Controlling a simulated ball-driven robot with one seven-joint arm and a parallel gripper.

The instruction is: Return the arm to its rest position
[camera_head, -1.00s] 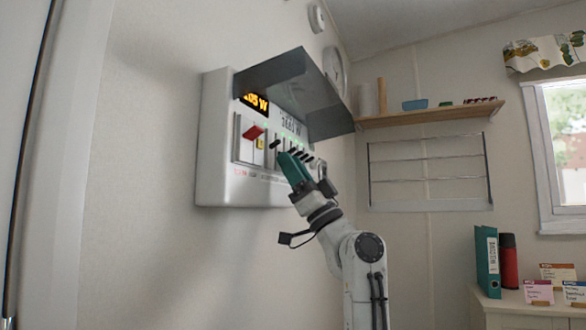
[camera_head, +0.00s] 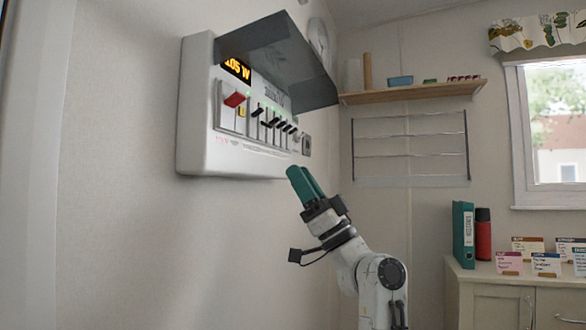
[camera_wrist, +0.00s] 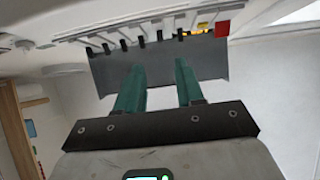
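My gripper (camera_head: 299,170) has teal fingers and hangs just below and right of the wall switch panel (camera_head: 197,150), apart from it. In the wrist view my gripper (camera_wrist: 159,65) has its two fingers spread with an empty gap between them. My arm (camera_head: 378,275) rises from the bottom of the head view, bent at the elbow. The panel has a red switch (camera_head: 235,99), a row of black switches (camera_head: 272,121) and a lit orange display (camera_head: 237,68). Its dark see-through cover (camera_head: 275,55) is raised.
A wooden shelf (camera_head: 410,92) and a wire rack (camera_head: 410,145) are on the back wall. A cabinet (camera_head: 490,290) at right bears a teal binder (camera_head: 463,235), a red flask (camera_head: 483,235) and several cards. The left wall below the panel is clear.

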